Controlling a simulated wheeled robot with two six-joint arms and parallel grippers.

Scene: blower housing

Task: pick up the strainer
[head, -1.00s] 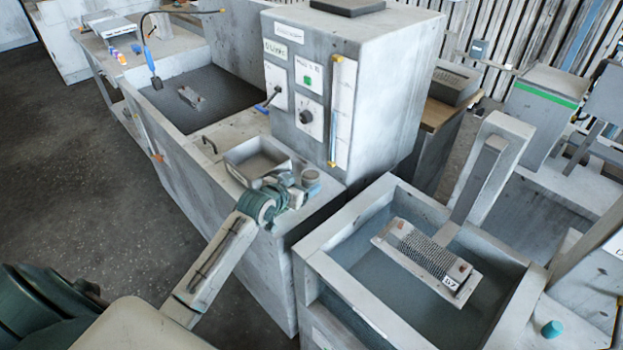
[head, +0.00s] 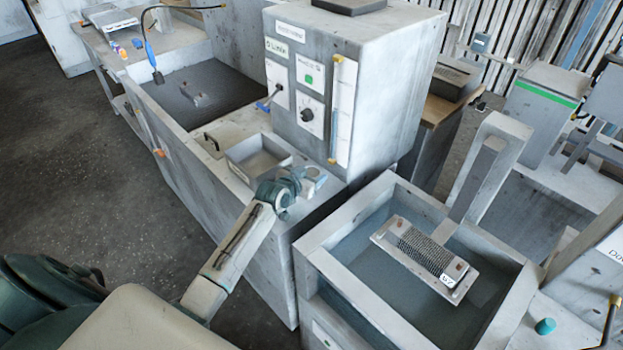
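A perforated metal piece with a mesh middle and a small white label (head: 425,254) lies in the right-hand basin (head: 335,262); it looks most like a strainer, but I cannot be sure. My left arm reaches in from the lower left. Its gripper (head: 308,184) is over the bench corner, just right of a shallow grey tray (head: 257,158) and well left of the perforated piece. The fingers are small and partly hidden by the wrist, so their opening and any hold are unclear. My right gripper is not in view.
A tall control cabinet (head: 390,85) stands behind the gripper. A dark left-hand basin (head: 215,100) holds a small metal part (head: 194,94). A grey upright (head: 490,165) rises at the right basin's back. A teal cap (head: 545,326) sits at lower right.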

